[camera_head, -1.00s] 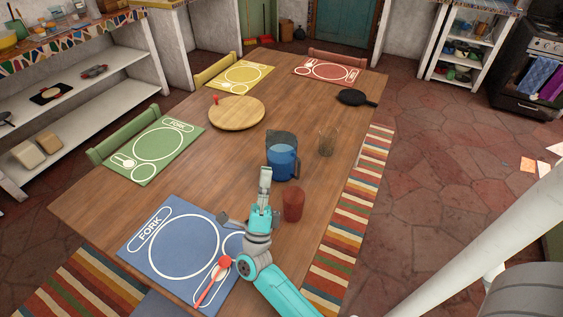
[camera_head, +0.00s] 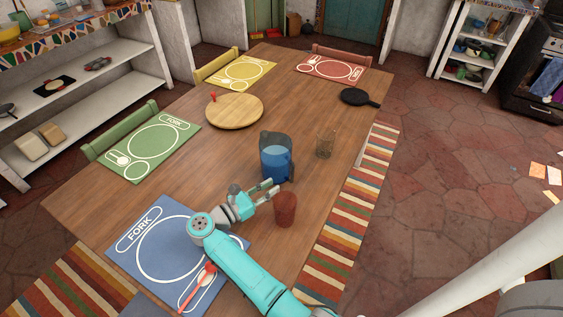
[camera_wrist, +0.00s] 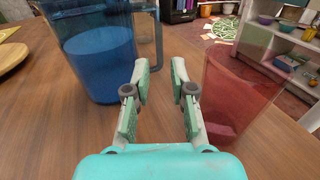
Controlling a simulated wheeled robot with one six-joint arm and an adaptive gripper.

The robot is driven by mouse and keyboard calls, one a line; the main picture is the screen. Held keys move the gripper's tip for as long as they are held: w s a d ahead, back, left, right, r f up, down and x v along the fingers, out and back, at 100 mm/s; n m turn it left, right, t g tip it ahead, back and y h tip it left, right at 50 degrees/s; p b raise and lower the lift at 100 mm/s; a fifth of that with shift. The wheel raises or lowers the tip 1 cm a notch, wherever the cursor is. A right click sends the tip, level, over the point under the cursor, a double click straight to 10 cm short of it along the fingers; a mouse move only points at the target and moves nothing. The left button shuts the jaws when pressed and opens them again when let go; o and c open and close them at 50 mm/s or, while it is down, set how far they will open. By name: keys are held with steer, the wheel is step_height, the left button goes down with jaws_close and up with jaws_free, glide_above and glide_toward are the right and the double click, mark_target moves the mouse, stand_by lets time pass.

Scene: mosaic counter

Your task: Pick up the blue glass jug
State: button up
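The blue glass jug (camera_head: 277,160) stands upright on the wooden table, just beyond my gripper in the head view. In the wrist view the jug (camera_wrist: 98,58) is at the upper left, its handle facing right. My gripper (camera_head: 274,187) is low over the table, on the near side of the jug.
A red cup (camera_head: 285,209) stands close to the right of my gripper; it also shows in the wrist view (camera_wrist: 232,98). A clear glass (camera_head: 325,143) stands right of the jug. A round wooden board (camera_head: 234,111) and black pan (camera_head: 355,96) lie farther back.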

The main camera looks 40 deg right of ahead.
mark_target(292, 181)
steer(key=d, duration=0.9)
steer(key=shift+s+d, duration=0.15)
steer(key=shift+d, duration=0.15)
jaws_close()
steer(key=shift+r, duration=0.15)
